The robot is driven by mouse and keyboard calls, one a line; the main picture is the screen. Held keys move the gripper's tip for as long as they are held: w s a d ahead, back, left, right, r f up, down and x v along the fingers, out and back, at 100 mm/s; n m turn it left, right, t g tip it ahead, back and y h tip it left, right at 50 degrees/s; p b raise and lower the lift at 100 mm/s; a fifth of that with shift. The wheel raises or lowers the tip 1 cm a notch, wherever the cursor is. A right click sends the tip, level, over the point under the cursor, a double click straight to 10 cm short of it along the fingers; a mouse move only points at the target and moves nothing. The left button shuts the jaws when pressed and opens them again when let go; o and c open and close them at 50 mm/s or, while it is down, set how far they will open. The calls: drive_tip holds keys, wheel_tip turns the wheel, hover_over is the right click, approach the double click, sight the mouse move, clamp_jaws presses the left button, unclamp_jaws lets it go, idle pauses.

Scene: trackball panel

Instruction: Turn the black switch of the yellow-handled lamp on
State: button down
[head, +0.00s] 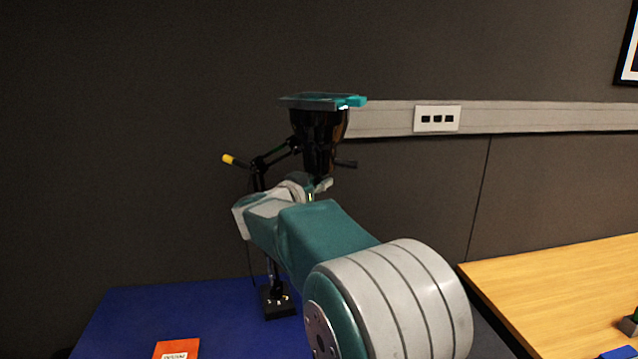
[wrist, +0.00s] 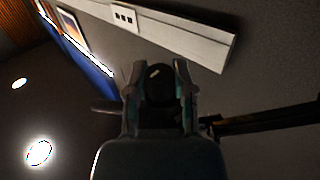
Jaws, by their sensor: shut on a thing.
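The black lamp has its base (head: 278,300) on a blue tabletop and a thin jointed arm (head: 277,158). Its yellow handle (head: 235,161) points up and left. The glossy black lamp head (head: 320,130) seems to flare upward, with a teal plate-like part on top. My gripper (head: 320,186) appears just under its narrow lower end. In the wrist view my gripper (wrist: 158,76) is shut on a dark rounded part (wrist: 156,88) with a small pale mark, apparently the black switch. The fingers hide much of it, so its on or off position cannot be told.
The lamp arm (wrist: 265,119) runs close to my gripper on the right of the wrist view. An orange labelled item (head: 177,349) lies on the blue tabletop (head: 140,315). A wooden table (head: 560,283) is at right. A grey wall rail (head: 540,117) with sockets runs behind.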

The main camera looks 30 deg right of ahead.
drive_tip(key=shift+c, duration=2.2)
unclamp_jaws()
drive_tip(key=shift+a, duration=0.15)
drive_tip(key=v, duration=1.2)
drive_tip(key=shift+w, duration=0.1)
